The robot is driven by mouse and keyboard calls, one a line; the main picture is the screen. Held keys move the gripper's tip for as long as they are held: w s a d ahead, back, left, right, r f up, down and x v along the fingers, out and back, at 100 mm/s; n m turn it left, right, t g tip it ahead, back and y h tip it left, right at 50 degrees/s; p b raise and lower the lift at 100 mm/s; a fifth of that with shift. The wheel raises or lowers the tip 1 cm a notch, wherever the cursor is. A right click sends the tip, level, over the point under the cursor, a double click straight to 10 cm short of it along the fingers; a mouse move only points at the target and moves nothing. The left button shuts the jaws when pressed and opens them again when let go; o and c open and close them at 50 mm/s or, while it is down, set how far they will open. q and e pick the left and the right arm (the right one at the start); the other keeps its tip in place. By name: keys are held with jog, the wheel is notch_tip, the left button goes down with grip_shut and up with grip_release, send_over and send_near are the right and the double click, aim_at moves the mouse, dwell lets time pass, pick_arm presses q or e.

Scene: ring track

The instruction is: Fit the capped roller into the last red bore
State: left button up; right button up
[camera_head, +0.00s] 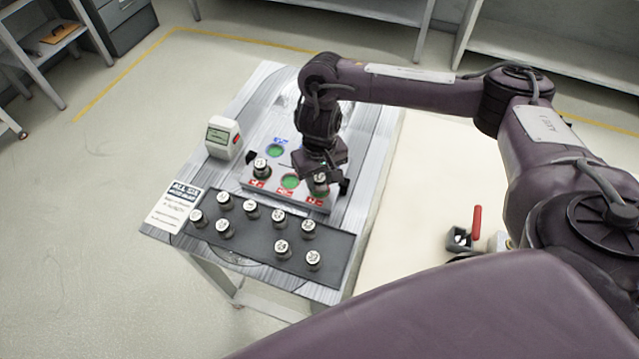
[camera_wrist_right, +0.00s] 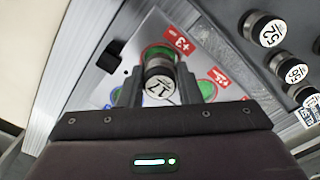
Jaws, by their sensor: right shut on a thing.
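My right gripper (camera_head: 320,180) is over the right end of the grey plate (camera_head: 272,194), shut on a dark roller (camera_head: 320,185) with a white cap. In the wrist view the roller (camera_wrist_right: 159,72) reads 17 and sits between the fingers of my right gripper (camera_wrist_right: 158,92). It is at a red-ringed bore (camera_wrist_right: 146,53) beside a red +3 label; I cannot tell how deep its lower end is. The middle red bore (camera_head: 290,182) is empty and green inside. Another capped roller (camera_head: 260,167) stands at the left red bore. My left gripper is not in view.
A dark tray (camera_head: 257,246) in front holds several capped rollers. A white device with a screen (camera_head: 222,137) and a printed card (camera_head: 173,207) are on the left. A green bore with a blue label (camera_head: 275,150) lies behind. A red-handled item (camera_head: 476,222) is at right.

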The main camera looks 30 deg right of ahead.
aim_at(320, 178)
jog(key=shift+f, duration=0.8)
jog(key=o, duration=1.1)
notch_tip(320, 178, up, 12)
jog(key=p, duration=0.3)
jog(key=shift+r+p, duration=0.1)
jog(key=shift+p, duration=0.2)
